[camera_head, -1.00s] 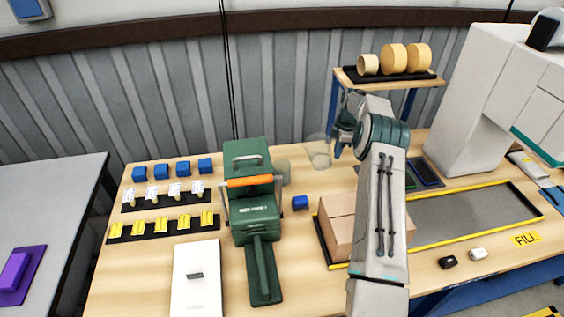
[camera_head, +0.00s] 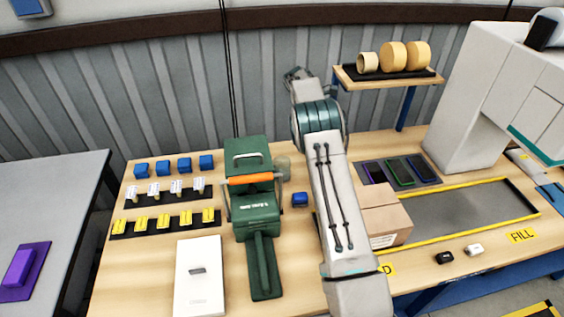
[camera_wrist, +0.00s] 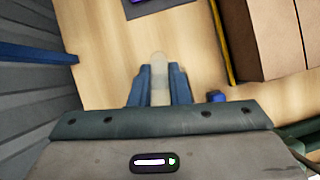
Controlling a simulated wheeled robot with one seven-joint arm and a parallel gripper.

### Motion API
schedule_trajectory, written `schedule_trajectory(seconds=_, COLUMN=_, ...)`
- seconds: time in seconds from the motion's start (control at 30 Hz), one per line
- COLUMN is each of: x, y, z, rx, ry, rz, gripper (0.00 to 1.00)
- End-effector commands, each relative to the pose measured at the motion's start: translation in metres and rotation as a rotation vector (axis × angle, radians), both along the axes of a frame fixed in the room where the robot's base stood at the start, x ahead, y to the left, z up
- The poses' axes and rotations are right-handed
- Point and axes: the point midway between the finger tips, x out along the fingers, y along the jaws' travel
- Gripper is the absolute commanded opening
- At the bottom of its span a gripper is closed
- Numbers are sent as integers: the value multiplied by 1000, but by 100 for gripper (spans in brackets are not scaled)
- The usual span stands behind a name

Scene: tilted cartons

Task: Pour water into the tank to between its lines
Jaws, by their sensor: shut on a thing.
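In the wrist view my gripper (camera_wrist: 158,88) is shut on a pale, see-through vessel (camera_wrist: 159,62), held between its two blue fingers. I cannot make out a water level in it. In the head view my arm hides the gripper and the held vessel.
A blue block (camera_head: 300,199) sits on the bench between the machine and my arm. A closed carton (camera_head: 385,218) lies right of my arm, by the yellow-edged grey area (camera_head: 480,210). A shelf with tape rolls (camera_head: 393,55) stands behind. A white box (camera_head: 200,275) lies front left.

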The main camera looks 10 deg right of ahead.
Motion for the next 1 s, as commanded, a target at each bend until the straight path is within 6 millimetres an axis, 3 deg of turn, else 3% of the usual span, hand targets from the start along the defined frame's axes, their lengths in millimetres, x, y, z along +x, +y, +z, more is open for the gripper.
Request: schedule_trajectory(seconds=1.0, x=4, y=16, z=25, rx=-212, ry=42, rz=0, gripper=0)
